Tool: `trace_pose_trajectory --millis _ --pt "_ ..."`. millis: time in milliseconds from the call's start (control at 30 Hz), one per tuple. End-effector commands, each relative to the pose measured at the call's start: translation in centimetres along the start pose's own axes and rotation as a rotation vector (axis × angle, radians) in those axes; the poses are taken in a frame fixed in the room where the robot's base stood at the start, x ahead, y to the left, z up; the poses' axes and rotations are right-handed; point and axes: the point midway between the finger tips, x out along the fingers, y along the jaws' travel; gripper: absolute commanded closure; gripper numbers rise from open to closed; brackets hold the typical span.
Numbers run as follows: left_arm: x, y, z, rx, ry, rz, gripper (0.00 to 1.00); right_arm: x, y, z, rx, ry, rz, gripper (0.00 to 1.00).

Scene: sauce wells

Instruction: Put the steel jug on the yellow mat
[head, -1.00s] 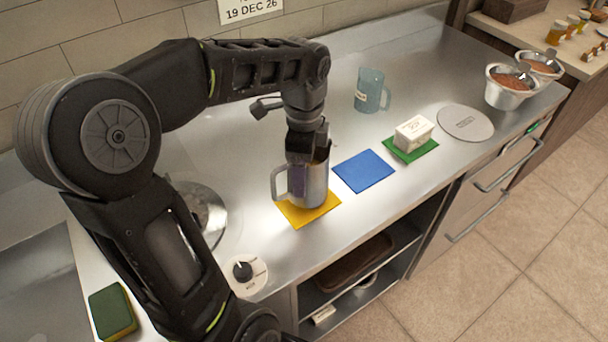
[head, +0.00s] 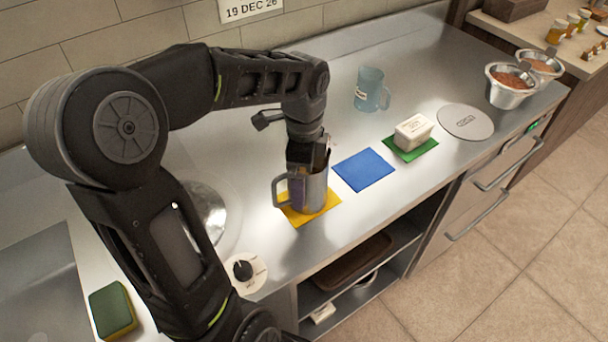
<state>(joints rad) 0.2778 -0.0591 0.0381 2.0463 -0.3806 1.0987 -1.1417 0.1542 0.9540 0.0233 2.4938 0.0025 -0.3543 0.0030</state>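The steel jug (head: 316,191) is upright over the yellow mat (head: 326,211), its handle to the left. It covers much of the mat; I cannot tell for certain whether its base touches the mat. My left gripper (head: 306,166) points down at the jug's rim and is shut on the jug. The fingertips are partly hidden, and a dark purplish patch shows on the jug's near side. My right gripper is not in view.
A blue mat (head: 363,170) lies bare to the right. A white block (head: 413,130) sits on a green mat (head: 425,149). A blue-grey mug (head: 369,89), a round grey plate (head: 465,122) and metal bowls (head: 507,95) stand farther off. A knob (head: 243,270) and sponge (head: 112,310) are front left.

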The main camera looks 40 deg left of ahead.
Motion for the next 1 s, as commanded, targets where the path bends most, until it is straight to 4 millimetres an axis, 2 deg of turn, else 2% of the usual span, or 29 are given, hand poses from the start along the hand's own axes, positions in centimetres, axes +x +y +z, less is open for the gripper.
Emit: trace_pose_trajectory --millis 167,333,467,767,800,1000 --pt "-0.2 0.0 0.0 0.000 0.000 0.000 0.01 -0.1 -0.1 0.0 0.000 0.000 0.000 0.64" --pt "-1.4 -0.1 0.0 0.000 0.000 -0.003 0.01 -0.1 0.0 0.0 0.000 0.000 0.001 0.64" --pt "-3.5 -0.1 0.0 -0.001 0.002 -0.004 0.01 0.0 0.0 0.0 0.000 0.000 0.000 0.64" --pt "-9.7 -0.1 0.0 0.001 0.001 -0.004 0.01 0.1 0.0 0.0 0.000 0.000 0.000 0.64" --pt "-10.9 0.0 0.0 0.000 0.000 -0.002 0.01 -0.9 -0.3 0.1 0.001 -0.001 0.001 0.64" --pt "-12.4 0.0 0.0 0.000 0.000 0.000 0.01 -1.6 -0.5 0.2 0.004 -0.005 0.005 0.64"
